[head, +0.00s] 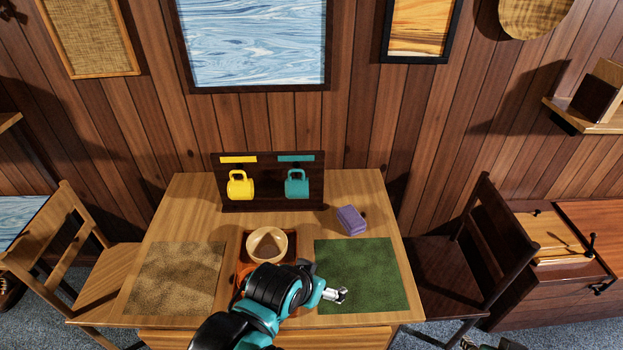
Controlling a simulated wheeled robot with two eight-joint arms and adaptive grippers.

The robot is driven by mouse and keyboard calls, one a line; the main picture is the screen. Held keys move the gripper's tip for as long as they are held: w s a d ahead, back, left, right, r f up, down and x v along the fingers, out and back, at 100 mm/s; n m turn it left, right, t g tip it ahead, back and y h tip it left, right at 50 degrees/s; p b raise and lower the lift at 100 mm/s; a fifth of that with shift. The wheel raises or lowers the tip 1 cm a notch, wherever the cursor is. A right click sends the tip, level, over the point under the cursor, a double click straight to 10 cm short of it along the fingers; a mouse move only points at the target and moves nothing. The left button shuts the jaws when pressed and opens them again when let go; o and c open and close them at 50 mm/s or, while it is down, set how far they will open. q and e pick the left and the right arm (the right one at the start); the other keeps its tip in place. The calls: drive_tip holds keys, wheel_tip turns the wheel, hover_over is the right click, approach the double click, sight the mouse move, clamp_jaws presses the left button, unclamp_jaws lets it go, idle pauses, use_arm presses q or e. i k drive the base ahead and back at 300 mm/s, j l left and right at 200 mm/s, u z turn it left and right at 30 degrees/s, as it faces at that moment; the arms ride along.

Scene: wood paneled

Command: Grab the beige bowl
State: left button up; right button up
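The beige bowl (267,246) sits upright at the back of a dark brown tray (295,240) near the middle of the table. It looks empty. My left arm reaches in from the bottom, left of centre, and crosses in front of the bowl. My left gripper (336,295) is over the green mat, to the right of and nearer than the bowl, and apart from it. Its fingers are small and seen at an angle, so its opening is unclear. My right gripper is not in view.
An orange object (241,278), mostly hidden by my arm, is at the tray's front. A tan mat (175,278) and green mat (372,265) flank the tray. A purple block (351,219) lies right.

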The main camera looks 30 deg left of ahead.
sight(270, 244)
drive_tip(key=u, duration=1.35)
